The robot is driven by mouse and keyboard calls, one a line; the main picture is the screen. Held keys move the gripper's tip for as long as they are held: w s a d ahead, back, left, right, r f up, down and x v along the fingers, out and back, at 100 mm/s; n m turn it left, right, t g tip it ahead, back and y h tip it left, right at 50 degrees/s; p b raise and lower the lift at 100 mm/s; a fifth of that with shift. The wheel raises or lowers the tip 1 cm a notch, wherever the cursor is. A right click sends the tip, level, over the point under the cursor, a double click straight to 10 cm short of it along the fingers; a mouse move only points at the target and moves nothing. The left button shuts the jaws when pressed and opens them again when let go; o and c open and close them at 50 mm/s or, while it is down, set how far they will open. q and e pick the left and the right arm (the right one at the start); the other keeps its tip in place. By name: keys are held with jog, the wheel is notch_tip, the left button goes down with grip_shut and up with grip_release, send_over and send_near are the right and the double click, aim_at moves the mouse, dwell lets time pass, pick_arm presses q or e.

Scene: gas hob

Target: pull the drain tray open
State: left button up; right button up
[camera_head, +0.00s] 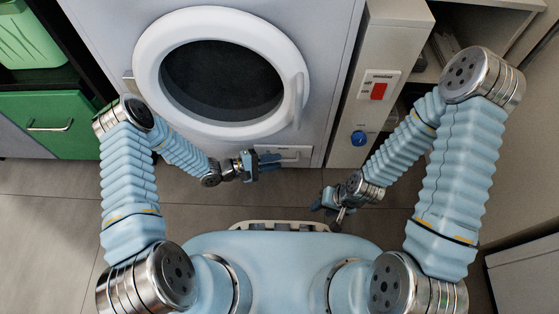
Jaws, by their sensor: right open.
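The drain tray (290,152) appears as a small pale panel low on the front of a white machine with a round door. Its left part is hidden behind my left gripper (270,163). My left gripper is in front of the panel, its dark blue fingers pointing right; I cannot tell whether they touch the panel or how far apart they are. My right gripper (325,203) is open and empty, below and to the right of the panel, over the floor.
The machine's round door (146,75) is shut above the panel. A narrow cabinet (390,35) with a red switch (378,91) and a blue knob (358,138) stands to the right. A green drawer (45,110) is at the left. Grey floor (40,220) is clear in front.

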pick_arm(q)
jog(key=shift+x, duration=1.25)
grip_shut()
jog(key=shift+s, duration=0.1)
